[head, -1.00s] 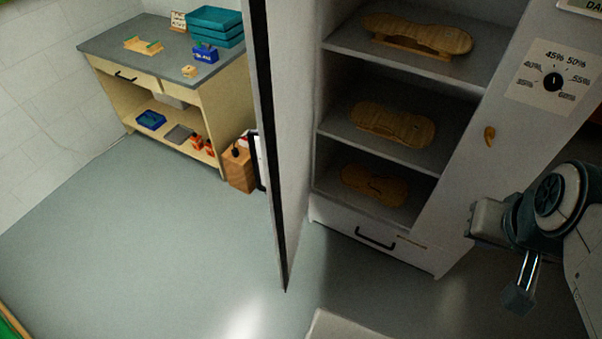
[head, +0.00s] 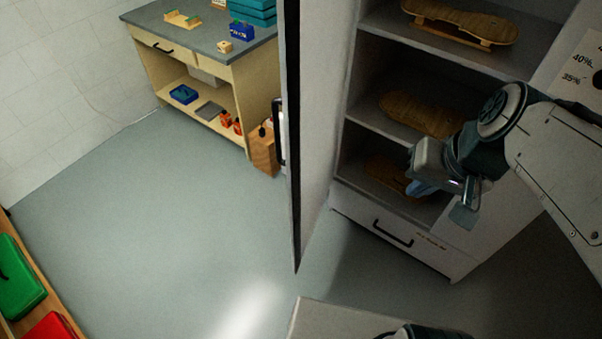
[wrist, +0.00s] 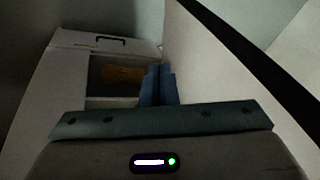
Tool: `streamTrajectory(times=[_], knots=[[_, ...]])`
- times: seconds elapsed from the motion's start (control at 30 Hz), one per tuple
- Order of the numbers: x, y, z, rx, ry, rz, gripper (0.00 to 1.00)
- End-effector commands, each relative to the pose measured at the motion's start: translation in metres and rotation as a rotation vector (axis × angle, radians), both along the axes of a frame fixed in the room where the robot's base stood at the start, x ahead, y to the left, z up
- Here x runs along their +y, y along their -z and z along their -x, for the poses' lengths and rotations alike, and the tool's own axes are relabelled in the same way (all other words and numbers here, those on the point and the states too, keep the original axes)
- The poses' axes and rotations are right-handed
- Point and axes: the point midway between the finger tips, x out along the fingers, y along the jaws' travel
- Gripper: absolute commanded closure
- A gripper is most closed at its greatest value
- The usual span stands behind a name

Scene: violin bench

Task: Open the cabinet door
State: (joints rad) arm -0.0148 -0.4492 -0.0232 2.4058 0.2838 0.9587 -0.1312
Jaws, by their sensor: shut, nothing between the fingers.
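The cabinet (head: 385,150) stands at the right of the head view with its front open and its shelves in plain sight. Its door (head: 310,110) stands swung out from the cabinet's left side, seen nearly edge-on with a dark edge strip; a dark handle (head: 279,130) is on its outer face. In the wrist view the door (wrist: 215,75) runs along the right side. My gripper (head: 418,187) is in front of the lower shelves, apart from the door in the head view. Its blue fingers (wrist: 157,84) are shut and empty. My arm hides part of the shelves.
Wooden violin plates, including an upper one (head: 460,22), lie on the shelves. A closed drawer (head: 395,232) is below. A workbench (head: 200,60) with trays stands at the back left. Green and red boxes (head: 20,280) are at the lower left. The floor between is clear.

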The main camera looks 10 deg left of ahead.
Motion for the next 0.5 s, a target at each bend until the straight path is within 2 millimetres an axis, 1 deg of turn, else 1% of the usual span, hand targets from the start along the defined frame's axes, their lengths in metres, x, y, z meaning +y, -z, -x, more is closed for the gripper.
streamTrajectory(times=[0.03,0.2,0.3,0.4,0.5], knots=[[0.013,0.026,-0.012,0.043,-0.006,-0.068,1.0],[0.056,0.061,-0.051,0.136,-0.024,-0.301,1.0],[0.077,0.075,-0.072,0.167,-0.023,-0.415,1.0],[0.09,0.085,-0.09,0.183,-0.02,-0.5,1.0],[0.098,0.09,-0.102,0.187,-0.014,-0.554,1.0]])
